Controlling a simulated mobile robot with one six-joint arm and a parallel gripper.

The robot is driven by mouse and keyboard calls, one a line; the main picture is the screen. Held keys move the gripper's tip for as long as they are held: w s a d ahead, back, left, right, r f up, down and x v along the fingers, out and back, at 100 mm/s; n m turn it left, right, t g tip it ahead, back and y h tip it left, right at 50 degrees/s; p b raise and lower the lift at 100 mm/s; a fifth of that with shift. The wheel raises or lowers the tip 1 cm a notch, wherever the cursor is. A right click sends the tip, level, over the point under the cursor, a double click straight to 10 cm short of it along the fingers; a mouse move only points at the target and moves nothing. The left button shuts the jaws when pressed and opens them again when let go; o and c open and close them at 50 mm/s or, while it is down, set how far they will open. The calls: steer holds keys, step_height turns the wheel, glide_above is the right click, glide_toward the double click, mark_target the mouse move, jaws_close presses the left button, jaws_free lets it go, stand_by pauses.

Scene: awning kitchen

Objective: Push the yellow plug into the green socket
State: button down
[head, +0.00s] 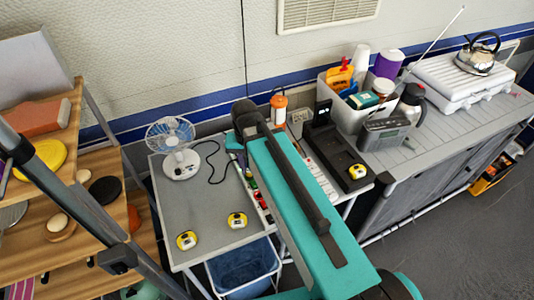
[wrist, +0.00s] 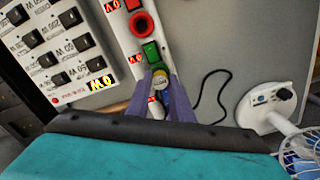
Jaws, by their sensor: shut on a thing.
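The green socket (wrist: 151,52) is on a white strip, just beyond the plug in the picture. The plug looks very close to the green socket; I cannot tell whether they touch. In the head view my arm hides the gripper and the plug.
A red round socket (wrist: 141,24) sits farther along the strip. A panel with several switches (wrist: 50,50) is to the left.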

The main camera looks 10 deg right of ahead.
steer(key=shift+f, duration=0.15)
stand_by(0.3)
steer(key=c, duration=1.3)
jaws_free()
steer(key=shift+o, duration=0.2)
steer(key=shift+r+p, duration=2.55)
steer(key=shift+r, duration=0.95)
